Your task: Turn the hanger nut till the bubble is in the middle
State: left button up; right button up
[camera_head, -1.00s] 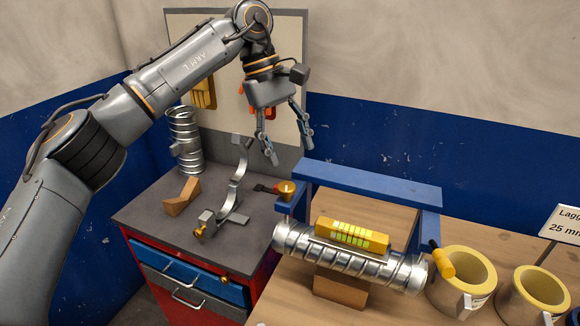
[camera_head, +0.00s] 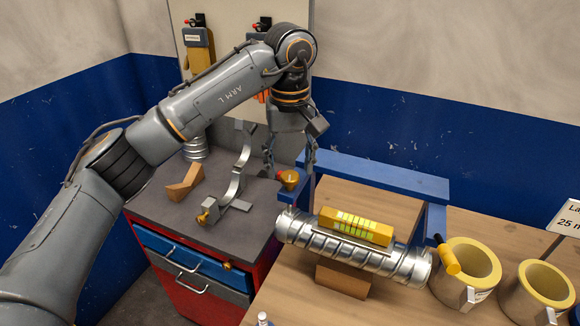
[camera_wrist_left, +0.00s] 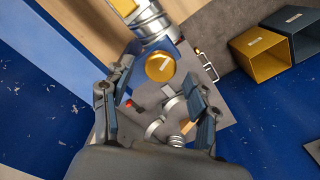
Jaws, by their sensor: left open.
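The brass hanger nut (camera_head: 290,180) sits at the left end of the blue frame (camera_head: 375,176), above the spiral duct's (camera_head: 312,240) left end. In the left wrist view the nut (camera_wrist_left: 160,67) shows as a round gold disc. A yellow level (camera_head: 356,227) with bright green vials lies on the duct; the bubble's place is too small to tell. My left gripper (camera_head: 290,165) is open and points down just above and behind the nut. In the wrist view its fingers (camera_wrist_left: 156,90) stand apart, with the nut between and beyond them. My right gripper is not in view.
A wooden block (camera_head: 343,280) supports the duct. A yellow-handled part (camera_head: 448,260) hangs at the frame's right end. Yellow-lined rings (camera_head: 466,270) stand to the right. A curved metal bracket (camera_head: 240,170) and a wooden wedge (camera_head: 184,184) are on the grey cabinet top.

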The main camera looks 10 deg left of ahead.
pick_arm(q)
jog(key=shift+f, duration=0.85)
jog(key=shift+c, duration=0.5)
jog(key=c, duration=1.1)
jog(key=shift+o, duration=0.2)
jog(key=shift+n, duration=0.3)
